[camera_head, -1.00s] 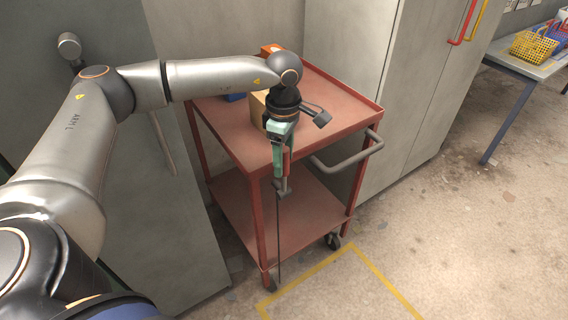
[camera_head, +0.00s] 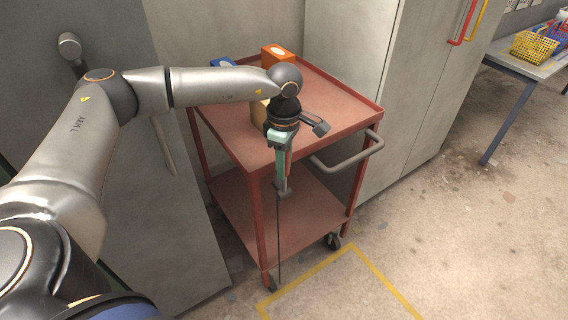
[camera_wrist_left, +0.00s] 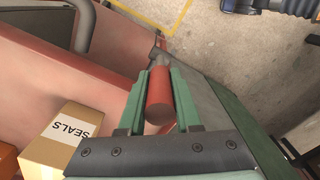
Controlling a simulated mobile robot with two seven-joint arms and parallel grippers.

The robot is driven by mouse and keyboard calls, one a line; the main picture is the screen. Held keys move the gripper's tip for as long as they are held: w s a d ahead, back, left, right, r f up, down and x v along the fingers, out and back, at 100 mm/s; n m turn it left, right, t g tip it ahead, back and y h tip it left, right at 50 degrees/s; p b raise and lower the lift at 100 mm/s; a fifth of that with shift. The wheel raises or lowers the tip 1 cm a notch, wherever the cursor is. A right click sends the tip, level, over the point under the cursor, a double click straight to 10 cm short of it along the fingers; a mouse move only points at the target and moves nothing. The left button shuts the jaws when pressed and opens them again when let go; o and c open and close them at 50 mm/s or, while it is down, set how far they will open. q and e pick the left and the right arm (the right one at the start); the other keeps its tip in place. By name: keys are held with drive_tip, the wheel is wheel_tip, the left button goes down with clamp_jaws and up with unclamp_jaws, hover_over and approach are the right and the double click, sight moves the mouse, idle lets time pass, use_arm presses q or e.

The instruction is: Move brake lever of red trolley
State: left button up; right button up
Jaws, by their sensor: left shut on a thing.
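The red trolley (camera_head: 325,105) stands against the grey cabinets in the head view, with a top deck and a lower shelf. Its brake lever shows in the left wrist view as a red cylindrical grip (camera_wrist_left: 159,100) between green fingers. In the head view a thin dark rod (camera_head: 279,240) runs down from near the gripper to a front wheel. My left gripper (camera_head: 282,182) hangs at the trolley's near edge. It is shut on the red grip, also seen in the left wrist view (camera_wrist_left: 161,78). Its fingers hide part of the grip. My right gripper is not in view.
A grey push handle (camera_head: 350,156) juts out at the right. Open floor with yellow lines (camera_head: 385,282) lies in front.

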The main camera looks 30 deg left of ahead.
use_arm(q)
clamp_jaws()
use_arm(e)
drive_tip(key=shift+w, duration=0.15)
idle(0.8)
